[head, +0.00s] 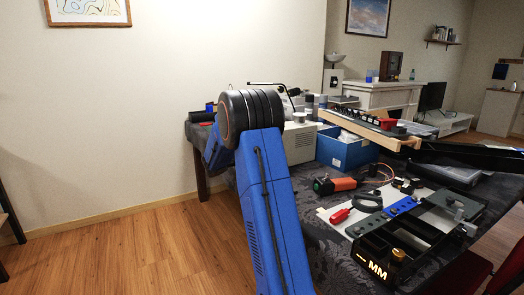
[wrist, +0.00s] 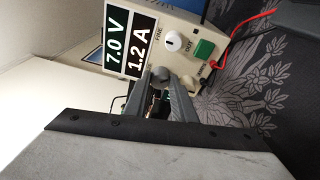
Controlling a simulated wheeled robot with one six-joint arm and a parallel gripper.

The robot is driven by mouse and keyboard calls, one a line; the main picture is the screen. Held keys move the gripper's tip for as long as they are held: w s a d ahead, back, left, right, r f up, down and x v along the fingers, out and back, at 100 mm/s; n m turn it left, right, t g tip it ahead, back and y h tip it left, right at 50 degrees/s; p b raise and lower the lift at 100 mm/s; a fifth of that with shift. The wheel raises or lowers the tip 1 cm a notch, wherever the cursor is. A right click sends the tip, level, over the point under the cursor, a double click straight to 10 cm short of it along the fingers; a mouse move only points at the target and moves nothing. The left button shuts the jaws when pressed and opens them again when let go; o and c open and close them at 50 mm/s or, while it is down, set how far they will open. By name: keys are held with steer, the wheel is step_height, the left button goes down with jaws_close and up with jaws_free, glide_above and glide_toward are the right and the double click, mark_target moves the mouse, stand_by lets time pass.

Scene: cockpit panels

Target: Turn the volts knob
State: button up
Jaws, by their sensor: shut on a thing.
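The power supply is a pale box (head: 299,143) on the table, partly behind my blue arm in the head view. In the wrist view its face (wrist: 222,17) is tilted, with displays reading 7.0 V and 1.2 A (wrist: 127,52). My gripper (wrist: 166,82) is shut on a grey knob (wrist: 161,73) below the displays, which I take as the volts knob. The fingers cover most of it, and its label is not readable. A white knob (wrist: 173,41) marked FINE and a green OUT button (wrist: 204,50) are beside it. My gripper is hidden in the head view.
A red cable (wrist: 243,30) runs from the supply's face. Open wooden floor (head: 130,255) lies left.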

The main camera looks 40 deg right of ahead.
steer(key=n, duration=0.4)
steer(key=shift+y, duration=0.4)
steer(key=shift+r+n+g+y, duration=0.1)
steer(key=shift+n+g+y, duration=0.2)
steer(key=shift+n, duration=1.1)
steer(key=o, duration=0.8)
steer(key=shift+a, duration=0.1)
steer(key=a, duration=0.5)
steer(key=w+a+r, duration=0.1)
steer(key=a, duration=0.5)
steer(key=a+r, duration=0.1)
steer(key=a, duration=0.5)
steer(key=shift+w+a+r, duration=0.1)
steer(key=shift+w, duration=0.05)
